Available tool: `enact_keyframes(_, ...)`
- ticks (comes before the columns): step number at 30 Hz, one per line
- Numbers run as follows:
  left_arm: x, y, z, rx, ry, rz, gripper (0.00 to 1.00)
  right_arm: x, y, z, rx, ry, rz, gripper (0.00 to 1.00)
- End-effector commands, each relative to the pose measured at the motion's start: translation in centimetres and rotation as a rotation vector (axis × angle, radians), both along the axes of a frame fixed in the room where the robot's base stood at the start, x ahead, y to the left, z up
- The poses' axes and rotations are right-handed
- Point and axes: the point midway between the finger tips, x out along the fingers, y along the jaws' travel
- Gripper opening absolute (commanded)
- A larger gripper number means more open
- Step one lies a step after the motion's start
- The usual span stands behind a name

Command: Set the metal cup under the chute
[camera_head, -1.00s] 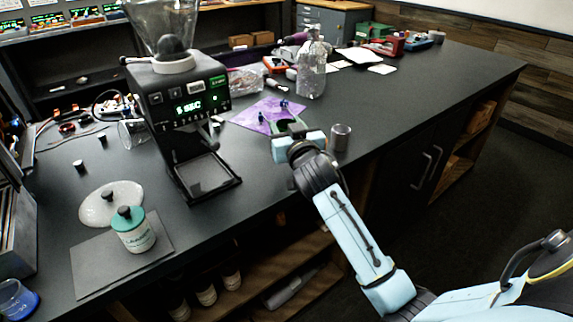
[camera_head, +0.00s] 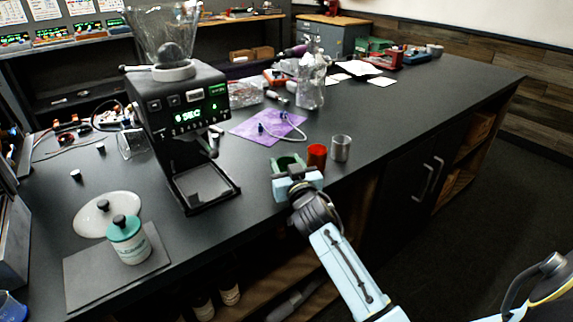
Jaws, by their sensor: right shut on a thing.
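The metal cup (camera_head: 341,149) stands upright on the dark counter, near its front edge. A red cup (camera_head: 317,155) stands just left of it. My right gripper (camera_head: 290,163) is left of both cups, shut on a green thing that looks like a small cup; the fingers partly hide it. The metal cup is apart from this gripper. The black grinder (camera_head: 178,105) stands to the left, with its chute (camera_head: 213,141) on the front above a low tray (camera_head: 205,186). No cup shows on the tray. My left gripper is out of view.
A purple mat (camera_head: 262,127) with small parts and a cable lies behind my right gripper. A clear bottle (camera_head: 310,85) stands farther back. A teal-lidded jar (camera_head: 128,240) stands on a grey mat at front left. The counter right of the metal cup is clear.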

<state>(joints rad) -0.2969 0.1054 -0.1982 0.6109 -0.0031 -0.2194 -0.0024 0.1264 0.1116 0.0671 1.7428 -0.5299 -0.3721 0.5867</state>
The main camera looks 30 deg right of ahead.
Motion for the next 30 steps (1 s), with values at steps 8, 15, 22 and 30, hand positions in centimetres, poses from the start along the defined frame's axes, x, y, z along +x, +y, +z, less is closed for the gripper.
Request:
enact_keyframes(8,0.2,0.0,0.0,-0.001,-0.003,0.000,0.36,0.0,0.0,0.0,0.000,0.001,0.000,0.68)
enact_keyframes(15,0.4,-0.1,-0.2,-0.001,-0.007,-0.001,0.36,0.0,-0.1,-0.1,-0.001,0.000,0.000,0.68)
enact_keyframes(22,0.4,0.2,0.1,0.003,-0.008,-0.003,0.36,-2.8,0.7,-0.1,0.003,0.002,-0.001,0.68)
enact_keyframes(30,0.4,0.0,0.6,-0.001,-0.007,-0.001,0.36,-8.8,1.7,0.2,0.004,0.003,-0.001,0.68)
